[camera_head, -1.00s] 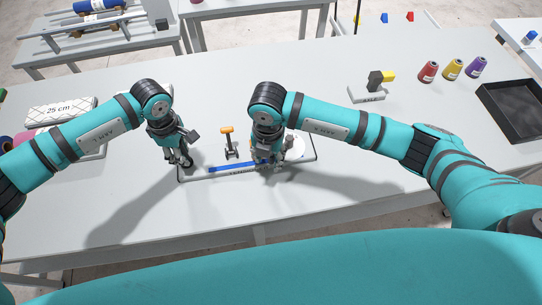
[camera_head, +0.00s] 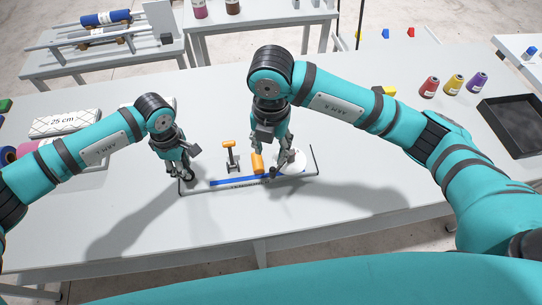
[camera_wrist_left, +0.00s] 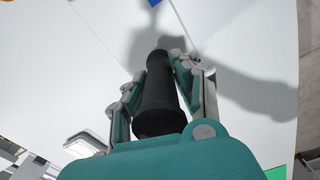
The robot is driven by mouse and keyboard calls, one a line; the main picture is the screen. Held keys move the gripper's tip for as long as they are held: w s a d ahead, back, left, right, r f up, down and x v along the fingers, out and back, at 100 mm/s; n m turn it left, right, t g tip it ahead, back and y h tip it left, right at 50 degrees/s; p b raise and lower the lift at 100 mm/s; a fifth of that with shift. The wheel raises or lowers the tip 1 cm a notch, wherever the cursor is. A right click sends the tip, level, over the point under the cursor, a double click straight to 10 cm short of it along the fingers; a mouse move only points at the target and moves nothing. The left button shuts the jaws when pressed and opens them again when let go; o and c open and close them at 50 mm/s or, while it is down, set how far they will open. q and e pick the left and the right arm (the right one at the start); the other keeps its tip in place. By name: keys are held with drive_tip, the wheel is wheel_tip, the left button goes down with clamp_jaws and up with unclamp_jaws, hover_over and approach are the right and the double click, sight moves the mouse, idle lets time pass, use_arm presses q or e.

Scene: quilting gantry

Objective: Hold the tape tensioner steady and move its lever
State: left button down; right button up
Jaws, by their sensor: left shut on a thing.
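The tape tensioner (camera_head: 240,185) is a long flat base on the table with a blue strip (camera_head: 228,181) along it. A black handle (camera_wrist_left: 158,95) stands between the fingers of my left gripper (camera_head: 187,178), which is shut on it at the base's left end. An orange-topped dark post (camera_head: 229,156) stands behind the strip. A short orange piece (camera_head: 257,163) sits near the middle, beside my right gripper (camera_head: 274,165). The right fingers point down above the base; whether they are open is unclear. A white round part (camera_head: 295,160) is partly behind them. I cannot tell which orange part is the lever.
A white box marked 25 cm (camera_head: 65,121) lies at the left. Red, yellow and purple cones (camera_head: 453,84) and a black tray (camera_head: 512,118) are at the right. The front of the table is clear.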

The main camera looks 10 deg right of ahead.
use_arm(q)
drive_tip(key=shift+s+f, duration=0.2)
drive_tip(key=shift+f, duration=0.1)
drive_tip(key=c, duration=1.4)
unclamp_jaws()
drive_tip(key=o, duration=0.4)
drive_tip(key=shift+w+a, duration=0.1)
drive_tip(key=shift+w, duration=0.1)
drive_tip(key=shift+o, duration=0.3)
drive_tip(key=shift+r, duration=0.1)
drive_tip(key=shift+r, duration=0.1)
